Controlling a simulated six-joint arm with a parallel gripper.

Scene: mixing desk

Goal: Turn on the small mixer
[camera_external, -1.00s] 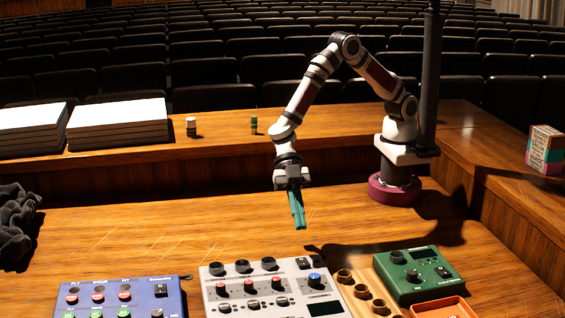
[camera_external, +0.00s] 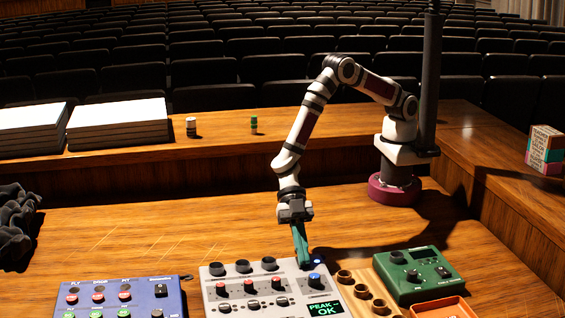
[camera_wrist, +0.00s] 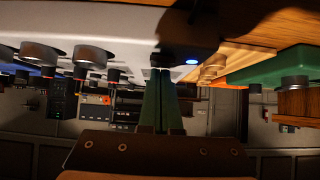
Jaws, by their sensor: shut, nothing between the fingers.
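A grey mixer (camera_external: 240,289) with black, red and blue knobs sits at the front middle of the desk. Its small screen (camera_external: 325,309) is lit green and reads "PEAK - OK". My gripper (camera_external: 303,264), with green fingers, is shut and empty and points down at the mixer's back right edge. In the wrist view my gripper (camera_wrist: 161,72) meets that edge; the fingertips hide whatever lies under them, and I cannot tell if they touch.
A blue box with knobs (camera_external: 140,290) stands to the left. A green box (camera_external: 415,290) stands to the right, beside a wooden holder with several round cups (camera_external: 362,291) and an orange tray (camera_external: 445,308). The desk behind the mixer is clear.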

